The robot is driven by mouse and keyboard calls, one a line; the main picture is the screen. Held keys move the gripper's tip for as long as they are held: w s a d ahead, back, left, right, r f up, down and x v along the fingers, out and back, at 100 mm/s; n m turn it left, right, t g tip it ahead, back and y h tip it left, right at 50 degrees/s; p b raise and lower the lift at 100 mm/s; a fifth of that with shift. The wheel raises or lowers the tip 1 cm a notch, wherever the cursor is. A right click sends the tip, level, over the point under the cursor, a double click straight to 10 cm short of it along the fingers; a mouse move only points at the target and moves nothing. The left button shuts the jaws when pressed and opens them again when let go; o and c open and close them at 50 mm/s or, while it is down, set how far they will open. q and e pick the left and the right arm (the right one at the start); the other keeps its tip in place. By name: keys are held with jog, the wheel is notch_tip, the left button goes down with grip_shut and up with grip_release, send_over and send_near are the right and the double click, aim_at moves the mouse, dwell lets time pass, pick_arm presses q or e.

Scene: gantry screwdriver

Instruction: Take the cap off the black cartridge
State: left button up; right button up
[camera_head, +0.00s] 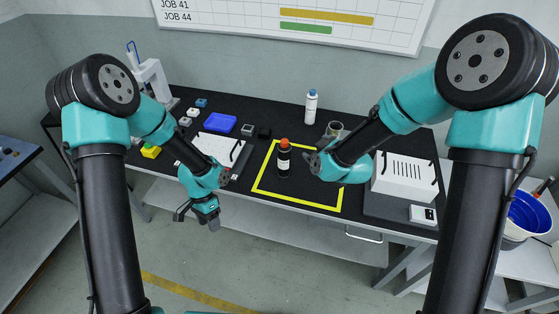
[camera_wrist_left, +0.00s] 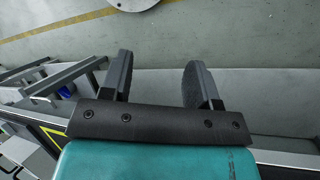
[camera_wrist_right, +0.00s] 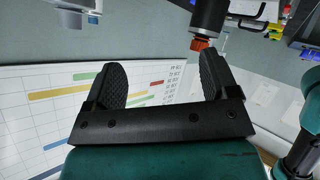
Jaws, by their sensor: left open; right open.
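The black cartridge (camera_head: 283,163) stands upright on the dark table inside a yellow outline, with a pale label and an orange-red cap (camera_head: 284,142) on top. In the right wrist view the cartridge (camera_wrist_right: 208,14) appears upside down with its cap (camera_wrist_right: 199,43) near the tip of one finger. My right gripper (camera_head: 316,163) is open and empty, just right of the cartridge; its fingers are partly hidden in the head view. It also shows in the right wrist view (camera_wrist_right: 162,72). My left gripper (camera_head: 196,215) is open and empty, in front of the table edge, pointing down.
A white slotted box (camera_head: 404,175) is at right. A blue tray (camera_head: 220,123) and small blocks lie at left. The yellow outline (camera_head: 290,201) has free room around the cartridge.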

jog(key=s+f, duration=0.1)
jog(key=f, duration=0.1)
jog(key=m+t+y, duration=0.1)
jog(key=m+y, duration=0.1)
jog(key=m, duration=0.1)
send_near(288, 158)
jog(key=v, duration=0.4)
pick_arm(q)
jog(key=s+d+f+n+t+h, duration=0.2)
jog(key=s+f+n+t, duration=0.3)
jog(key=s+f+n, duration=0.2)
jog(key=shift+s+n+t, duration=0.15)
jog(key=shift+n+t, duration=0.25)
jog(key=shift+n, duration=0.7)
pick_arm(e)
jog(key=shift+s+f+m, duration=0.15)
jog(key=shift+s+m, duration=0.25)
jog(key=shift+s, duration=0.25)
jog(key=shift+a, duration=0.1)
jog(key=x, duration=1.2)
jog(key=shift+w, duration=0.2)
jog(key=shift+w+r+x, duration=0.1)
jog(key=shift+x, duration=1.15)
jog(key=shift+w+r+x, duration=0.1)
jog(key=shift+r+x, duration=0.05)
jog(key=shift+x, duration=1.1)
